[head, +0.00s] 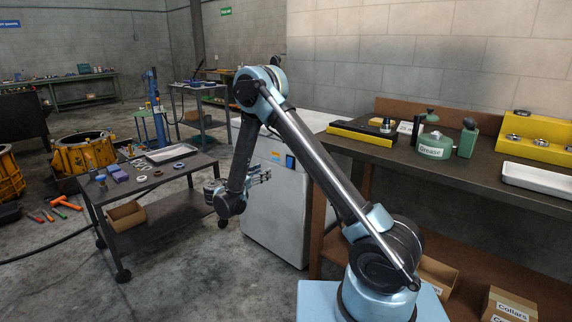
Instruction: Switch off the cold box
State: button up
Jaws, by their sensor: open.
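The cold box (275,215) is a pale white cabinet in the middle of the head view, left of the workbench. A small panel with a blue patch (290,162) shows near the top of its front. My gripper (266,175) is open and empty, with its fingers pointing right towards the upper front of the box, below and left of the blue patch. I cannot tell how far the fingertips are from the box. My arm crosses in front of the box and hides part of its front and top.
A workbench (460,163) at right holds a green grease container (434,147), a yellow fixture (537,137) and a white tray (540,180). A dark cart (165,222) with a tray (171,153) stands at left. Orange housings (85,152) and tools lie beyond it. Floor between cart and box is clear.

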aim_at(289, 160)
jog(key=x, duration=1.6)
jog(key=shift+w+d, duration=0.2)
jog(key=shift+d, duration=0.05)
